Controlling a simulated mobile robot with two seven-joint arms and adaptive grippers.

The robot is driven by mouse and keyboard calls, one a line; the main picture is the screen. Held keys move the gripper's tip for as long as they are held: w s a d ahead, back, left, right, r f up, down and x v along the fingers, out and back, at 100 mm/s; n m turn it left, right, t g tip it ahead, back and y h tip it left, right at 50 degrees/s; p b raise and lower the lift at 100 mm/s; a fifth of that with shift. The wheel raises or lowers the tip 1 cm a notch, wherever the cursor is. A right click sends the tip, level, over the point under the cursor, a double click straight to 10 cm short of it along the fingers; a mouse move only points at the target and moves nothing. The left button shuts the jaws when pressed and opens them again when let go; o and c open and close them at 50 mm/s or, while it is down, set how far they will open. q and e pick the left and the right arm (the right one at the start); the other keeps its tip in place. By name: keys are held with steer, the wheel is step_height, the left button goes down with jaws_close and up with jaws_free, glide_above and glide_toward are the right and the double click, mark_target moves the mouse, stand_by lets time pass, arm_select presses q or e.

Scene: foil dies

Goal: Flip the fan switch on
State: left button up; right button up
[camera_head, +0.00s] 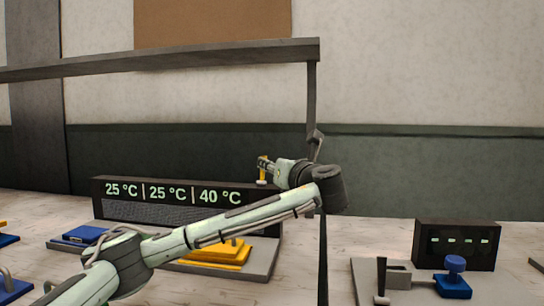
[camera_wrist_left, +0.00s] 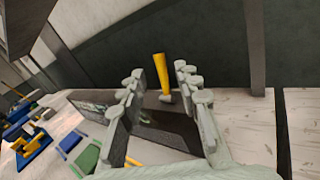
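A yellow lever, likely the fan switch, stands on a small grey base at the right end of the display box; it shows in the left wrist view (camera_wrist_left: 161,70) and in the head view (camera_head: 263,172). My left gripper (camera_wrist_left: 163,82) is open, with one finger on each side of the lever in that wrist picture. I cannot tell whether a finger touches it. In the head view my left gripper (camera_head: 265,165) is at the lever and partly covers it. My right gripper is not in view.
The dark display box (camera_head: 170,192) reads 25, 25 and 40 °C. Blue and yellow blocks (camera_head: 215,252) lie before it, partly behind my left arm. A black panel (camera_head: 455,243), a blue knob (camera_head: 455,265) and a black lever (camera_head: 382,280) stand at right. A dark overhead frame (camera_head: 200,55) has a post near my wrist.

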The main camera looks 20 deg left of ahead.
mark_target(263, 170)
arm_select(q)
steer(key=x, duration=0.7)
steer(key=shift+p, duration=0.4)
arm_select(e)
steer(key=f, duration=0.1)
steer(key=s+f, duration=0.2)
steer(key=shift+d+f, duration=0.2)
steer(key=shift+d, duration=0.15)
arm_select(q)
steer(key=shift+c, duration=0.3)
jaws_close()
